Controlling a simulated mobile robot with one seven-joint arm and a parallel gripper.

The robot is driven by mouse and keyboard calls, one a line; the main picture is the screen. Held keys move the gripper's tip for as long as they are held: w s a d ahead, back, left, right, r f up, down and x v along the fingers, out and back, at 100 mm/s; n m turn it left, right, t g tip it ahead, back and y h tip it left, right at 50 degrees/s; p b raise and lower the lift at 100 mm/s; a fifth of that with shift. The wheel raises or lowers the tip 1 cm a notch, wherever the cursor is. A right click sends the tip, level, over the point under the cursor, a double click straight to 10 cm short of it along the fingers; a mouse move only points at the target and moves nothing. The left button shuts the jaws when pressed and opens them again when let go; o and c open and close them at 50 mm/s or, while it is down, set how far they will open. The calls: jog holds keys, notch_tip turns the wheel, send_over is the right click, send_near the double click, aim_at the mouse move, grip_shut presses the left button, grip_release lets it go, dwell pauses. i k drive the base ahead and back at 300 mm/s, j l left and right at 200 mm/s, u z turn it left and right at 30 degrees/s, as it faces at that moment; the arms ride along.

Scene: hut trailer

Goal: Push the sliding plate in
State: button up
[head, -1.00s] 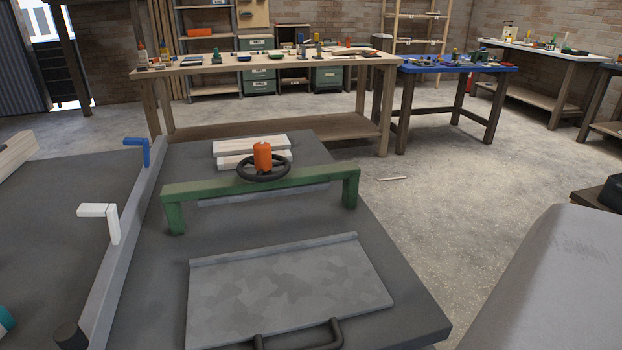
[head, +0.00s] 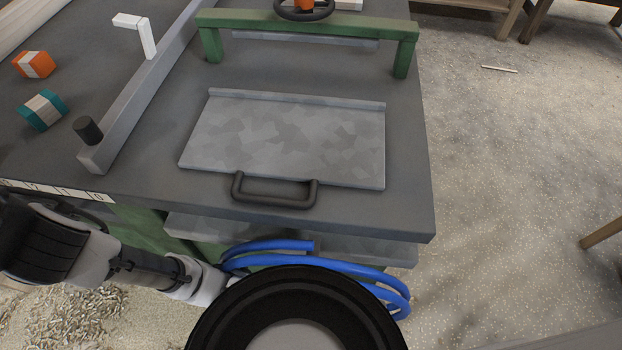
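The sliding plate (head: 290,137) is a flat grey mottled metal sheet lying on the dark machine table (head: 415,200). It has a raised lip along its far edge and a black bar handle (head: 275,190) at its near edge. A green bridge frame (head: 310,24) stands beyond the plate, with a gap of bare table between them. A grey bar (head: 305,40) lies under the frame. My arm reaches in at the lower left, below the table's front edge. My gripper's fingers cannot be made out, and nothing of mine touches the plate or handle.
A long grey fence (head: 140,95) with a white lever (head: 135,32) and black knob (head: 88,130) runs left of the plate. Orange (head: 34,64) and teal (head: 42,110) striped blocks lie farther left. Blue hose (head: 330,265) hangs below the front edge. Floor at right is mostly clear.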

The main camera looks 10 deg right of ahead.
aim_at(314, 140)
jog(key=k+z, duration=0.95)
jog(key=i, duration=0.55)
